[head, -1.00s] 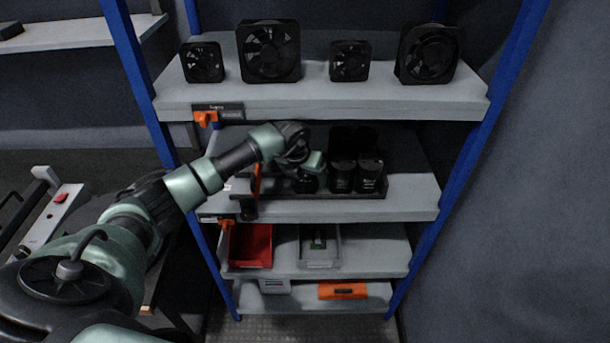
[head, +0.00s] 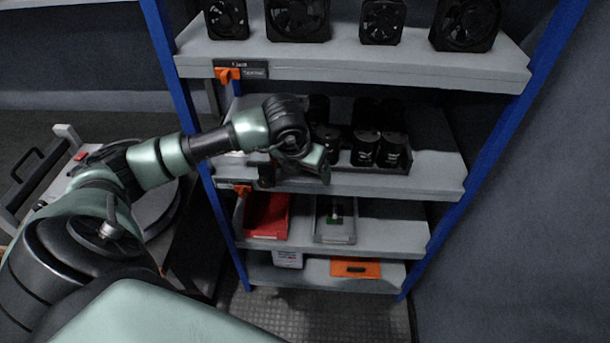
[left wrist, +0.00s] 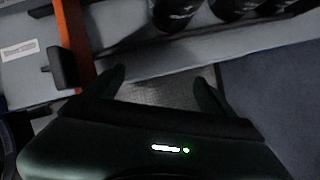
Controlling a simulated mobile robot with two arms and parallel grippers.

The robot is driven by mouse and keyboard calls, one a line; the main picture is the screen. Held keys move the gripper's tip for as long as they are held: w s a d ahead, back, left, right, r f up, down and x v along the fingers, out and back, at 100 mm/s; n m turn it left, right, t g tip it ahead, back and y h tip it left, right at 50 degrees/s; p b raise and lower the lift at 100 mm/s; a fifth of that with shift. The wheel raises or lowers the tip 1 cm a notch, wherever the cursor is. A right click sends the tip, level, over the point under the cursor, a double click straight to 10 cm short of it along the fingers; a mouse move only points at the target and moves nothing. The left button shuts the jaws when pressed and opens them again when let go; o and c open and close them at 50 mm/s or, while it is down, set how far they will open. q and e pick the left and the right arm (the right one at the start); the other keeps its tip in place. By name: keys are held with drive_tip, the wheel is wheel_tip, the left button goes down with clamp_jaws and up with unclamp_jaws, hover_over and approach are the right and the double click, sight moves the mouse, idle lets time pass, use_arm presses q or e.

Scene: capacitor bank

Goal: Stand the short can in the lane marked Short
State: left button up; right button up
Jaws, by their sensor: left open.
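Black cans stand in a low dark tray (head: 385,169) on the middle shelf. Two cans, one in the middle (head: 365,148) and one at the right (head: 395,150), stand at its front. A third, lower-looking can (head: 328,138) stands left of them, partly hidden by my left gripper (head: 316,166). In the left wrist view the nearest can (left wrist: 172,14) stands beyond the fingers. My left gripper (left wrist: 162,88) is open and empty, in front of the shelf edge and apart from the cans. Lane markings are not readable. My right gripper is not in view.
Fans (head: 297,18) stand on the shelf above. A red bin (head: 266,215) and a grey bin (head: 335,220) sit below. An orange upright strip (left wrist: 77,42) and a black block (left wrist: 64,65) are left of the fingers. Blue posts (head: 490,150) flank the shelves.

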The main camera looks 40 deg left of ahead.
use_arm(q)
drive_tip(key=shift+s+d, duration=0.1)
drive_tip(key=shift+s, duration=0.3)
